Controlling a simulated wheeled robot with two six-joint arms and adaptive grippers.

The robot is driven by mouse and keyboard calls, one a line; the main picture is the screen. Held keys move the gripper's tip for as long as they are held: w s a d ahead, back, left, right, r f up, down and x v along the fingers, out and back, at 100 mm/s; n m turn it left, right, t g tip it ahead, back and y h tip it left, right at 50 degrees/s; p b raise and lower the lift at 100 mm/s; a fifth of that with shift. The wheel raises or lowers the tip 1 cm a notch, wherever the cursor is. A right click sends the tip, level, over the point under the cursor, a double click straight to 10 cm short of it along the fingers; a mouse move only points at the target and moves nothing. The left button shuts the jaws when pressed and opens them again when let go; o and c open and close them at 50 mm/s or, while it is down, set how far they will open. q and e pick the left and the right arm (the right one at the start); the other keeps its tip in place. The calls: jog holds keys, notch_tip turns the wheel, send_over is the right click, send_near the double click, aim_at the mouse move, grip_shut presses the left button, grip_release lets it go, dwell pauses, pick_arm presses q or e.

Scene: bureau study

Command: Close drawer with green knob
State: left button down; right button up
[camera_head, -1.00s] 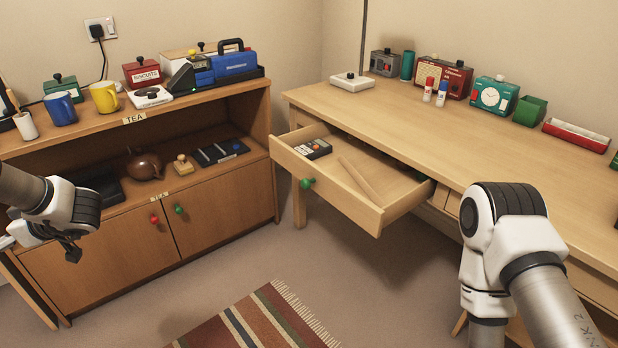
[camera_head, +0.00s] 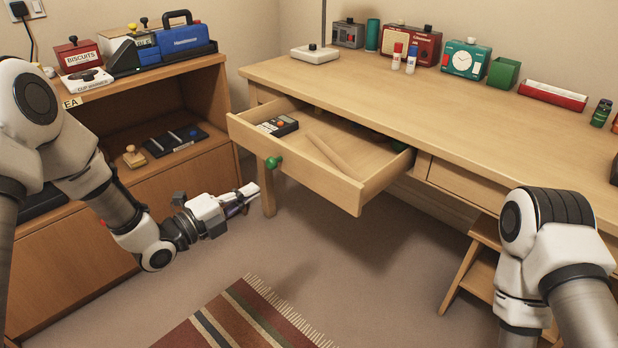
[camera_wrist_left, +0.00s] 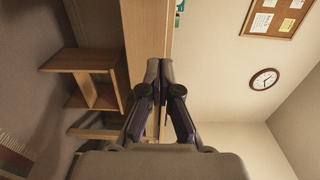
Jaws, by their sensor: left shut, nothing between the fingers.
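The drawer (camera_head: 310,182) with the green knob (camera_head: 273,162) is pulled well out from the desk. A dark device with buttons (camera_head: 278,126) and a flat wooden strip (camera_head: 333,155) lie inside it. My left gripper (camera_head: 252,190) is shut and empty, in front of the drawer, a little below and to the left of the green knob, apart from it. In the left wrist view its fingers (camera_wrist_left: 160,75) are together. I cannot make out the knob there. My right arm is at the lower right; its gripper is not in view.
The wooden desk (camera_head: 420,120) carries a white lamp base (camera_head: 315,54), a teal clock (camera_head: 465,72) and other items along its back. A wooden cabinet (camera_head: 70,262) stands on the left, close to my left arm. The floor before the drawer is clear except for a striped rug (camera_head: 238,322).

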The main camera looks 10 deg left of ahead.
aim_at(304, 162)
pick_arm(q)
jog(key=b+x, duration=0.2)
jog(key=x, duration=1.1)
jog(key=shift+f+b, duration=0.15)
jog(key=shift+b, duration=0.25)
jog(key=shift+w+d, duration=0.15)
jog(key=shift+w, duration=0.05)
